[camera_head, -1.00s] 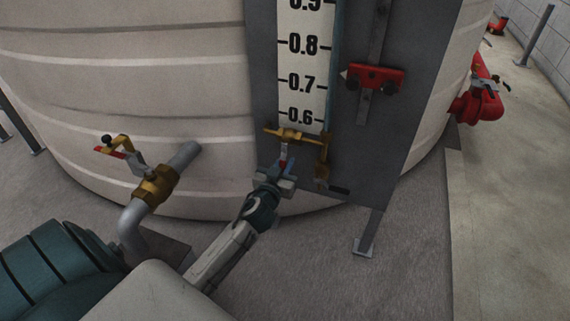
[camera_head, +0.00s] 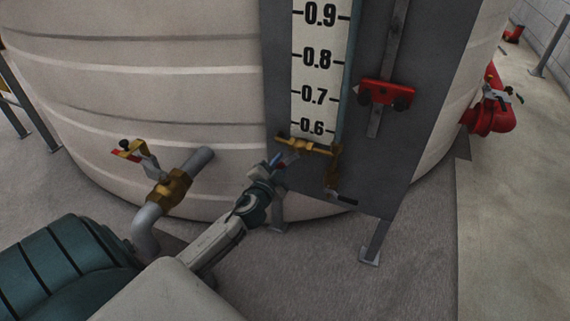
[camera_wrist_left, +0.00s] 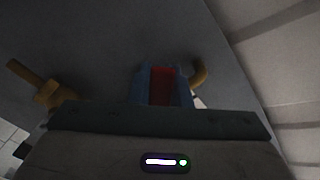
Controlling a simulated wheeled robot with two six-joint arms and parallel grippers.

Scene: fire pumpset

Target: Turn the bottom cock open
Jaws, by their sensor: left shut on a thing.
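The brass bottom cock (camera_head: 306,147) sits at the lower end of the level gauge (camera_head: 317,75), just under the 0.6 mark in the head view. My left gripper (camera_head: 279,160) is just below and left of the cock, its blue fingers shut on the cock's red lever. In the left wrist view the red lever (camera_wrist_left: 162,86) shows between the blue fingers, with brass parts on both sides. The fingers hide most of the lever in the head view, so its exact angle is hard to tell. My right gripper is out of view.
The gauge is on a grey panel (camera_head: 400,150) in front of the pale ribbed tank (camera_head: 150,85). A brass pipe valve (camera_head: 169,189) with a raised handle stands left of my arm. A red slider (camera_head: 387,94) is at upper right. Floor (camera_head: 320,260) at the front is clear.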

